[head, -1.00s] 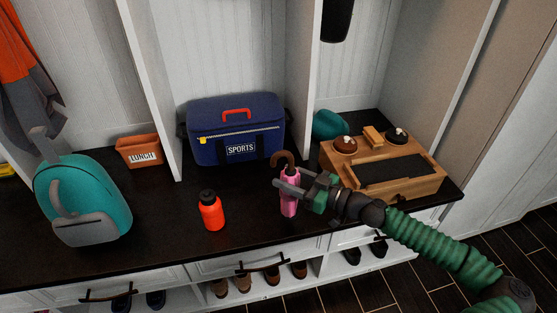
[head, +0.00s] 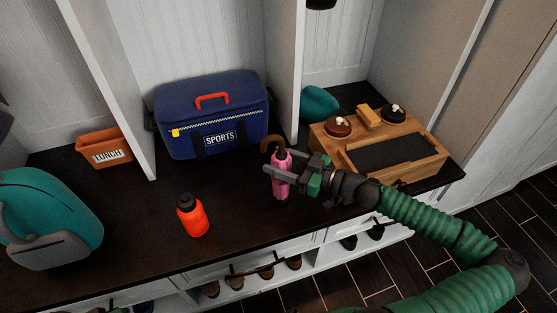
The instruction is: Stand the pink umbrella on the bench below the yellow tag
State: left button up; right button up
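The pink umbrella (head: 282,188) is upright with its brown hooked handle on top. It is in the middle of the head view, over the dark bench (head: 235,222); I cannot tell whether its foot touches the bench. My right gripper (head: 278,164) comes from the right, with its fingers on either side of the umbrella's upper body, seemingly shut on it. A small yellow tag (head: 175,132) hangs on the zip of the blue sports bag (head: 235,110), left of and behind the umbrella. My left gripper is out of view.
An orange bottle (head: 193,217) stands left of the umbrella. A wooden tray (head: 435,158) with round brown items is behind my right gripper. A teal backpack (head: 50,220) and an orange lunch bin (head: 92,146) are at left. White dividers (head: 283,75) split the back.

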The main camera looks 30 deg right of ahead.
jog(key=shift+o, duration=1.2)
jog(key=shift+a+r, duration=0.1)
jog(key=shift+a, duration=0.05)
jog(key=shift+r, duration=0.15)
jog(key=p+v, duration=0.4)
jog(key=v, duration=0.8)
